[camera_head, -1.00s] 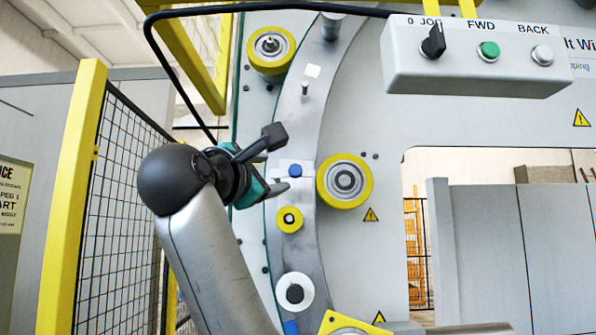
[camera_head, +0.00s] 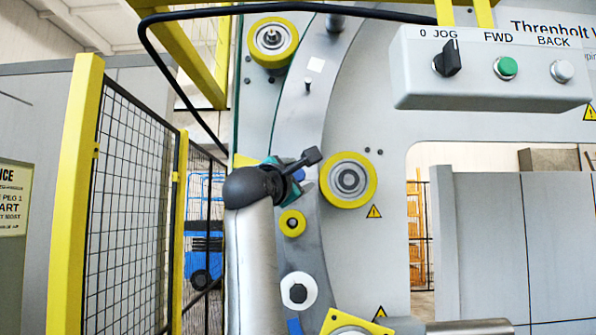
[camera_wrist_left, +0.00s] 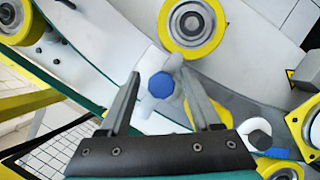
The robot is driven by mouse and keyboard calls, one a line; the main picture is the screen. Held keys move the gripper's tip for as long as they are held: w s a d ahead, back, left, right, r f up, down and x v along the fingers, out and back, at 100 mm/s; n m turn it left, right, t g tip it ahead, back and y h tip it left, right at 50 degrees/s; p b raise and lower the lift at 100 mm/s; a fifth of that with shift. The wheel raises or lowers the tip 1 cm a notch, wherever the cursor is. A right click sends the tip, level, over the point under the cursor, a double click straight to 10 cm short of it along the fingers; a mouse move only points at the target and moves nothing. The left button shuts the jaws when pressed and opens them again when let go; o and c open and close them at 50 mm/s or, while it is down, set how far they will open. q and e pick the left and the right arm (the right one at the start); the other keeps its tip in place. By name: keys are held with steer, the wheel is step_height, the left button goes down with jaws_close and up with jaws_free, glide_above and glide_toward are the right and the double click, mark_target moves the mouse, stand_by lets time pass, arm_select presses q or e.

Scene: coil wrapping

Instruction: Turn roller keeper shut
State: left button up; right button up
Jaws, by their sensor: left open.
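The roller keeper shows in the left wrist view as a light bar with a blue knob (camera_wrist_left: 160,85) on a pale plate, just below a large yellow-rimmed roller (camera_wrist_left: 193,25). My left gripper (camera_wrist_left: 164,98) is open, with one finger on each side of the blue knob in the picture; I cannot tell whether either touches it. In the head view, the left gripper (camera_head: 294,178) is over the blue knob (camera_head: 299,175), left of the large yellow roller (camera_head: 348,180). My wrist partly hides the keeper there. The right gripper is not in view.
A small yellow roller (camera_head: 292,223) lies just below the gripper. A control box (camera_head: 490,80) hangs at upper right, with a black cable looping overhead. A mesh fence (camera_head: 130,200) stands at left. A white disc (camera_head: 298,291) sits lower on the curved track.

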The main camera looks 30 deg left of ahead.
arm_select(q)
steer(key=shift+c, duration=0.2)
jaws_close()
stand_by(0.3)
steer(key=shift+w+f, duration=0.15)
steer(key=shift+f, duration=0.1)
stand_by(0.7)
